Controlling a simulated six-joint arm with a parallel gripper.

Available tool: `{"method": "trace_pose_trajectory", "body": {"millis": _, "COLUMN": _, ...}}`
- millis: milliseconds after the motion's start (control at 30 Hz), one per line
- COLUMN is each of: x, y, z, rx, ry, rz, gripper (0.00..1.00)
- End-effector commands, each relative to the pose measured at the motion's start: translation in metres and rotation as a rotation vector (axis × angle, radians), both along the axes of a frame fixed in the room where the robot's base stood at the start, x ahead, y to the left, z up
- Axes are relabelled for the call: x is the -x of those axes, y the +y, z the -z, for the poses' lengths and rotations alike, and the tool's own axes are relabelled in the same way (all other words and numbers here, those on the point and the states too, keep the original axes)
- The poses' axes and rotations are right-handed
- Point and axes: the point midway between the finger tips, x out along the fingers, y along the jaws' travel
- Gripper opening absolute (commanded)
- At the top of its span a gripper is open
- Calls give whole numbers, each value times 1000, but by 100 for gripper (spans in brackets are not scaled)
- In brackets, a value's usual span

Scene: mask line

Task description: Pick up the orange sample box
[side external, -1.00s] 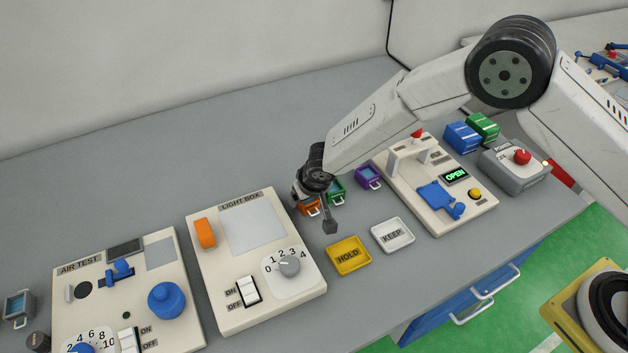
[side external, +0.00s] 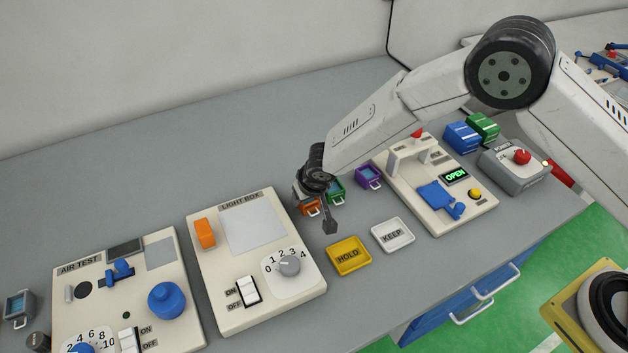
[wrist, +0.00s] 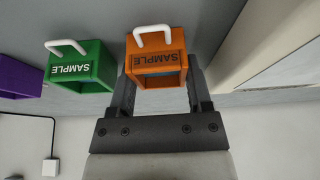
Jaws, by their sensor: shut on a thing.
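The orange sample box (wrist: 157,62) sits between the two fingers of my gripper (wrist: 160,90) in the wrist view, with its white handle and SAMPLE label showing. My gripper is shut on it. In the side view the orange box (side external: 309,209) is partly hidden beneath my gripper (side external: 318,205), close to the grey bench top. I cannot tell whether it is clear of the bench.
The green sample box (wrist: 80,68) stands close beside the orange one, and a purple box (side external: 369,176) stands farther right. The light box (side external: 222,302) is to the left. The HOLD tray (side external: 348,257) and KEEP tray (side external: 392,236) lie in front.

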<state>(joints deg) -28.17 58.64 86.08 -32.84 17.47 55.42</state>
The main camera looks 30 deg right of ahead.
Motion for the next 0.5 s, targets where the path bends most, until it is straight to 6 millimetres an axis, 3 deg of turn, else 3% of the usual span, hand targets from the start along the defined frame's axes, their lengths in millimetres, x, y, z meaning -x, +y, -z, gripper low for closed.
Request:
{"method": "trace_pose_trajectory", "body": {"millis": 267, "x": -1, "y": 0, "z": -9, "rx": 0, "ry": -2, "rz": 1, "gripper": 6}}
{"method": "trace_pose_trajectory", "body": {"millis": 500, "x": 0, "y": 0, "z": -34, "rx": 0, "ry": -3, "rz": 1, "gripper": 6}}
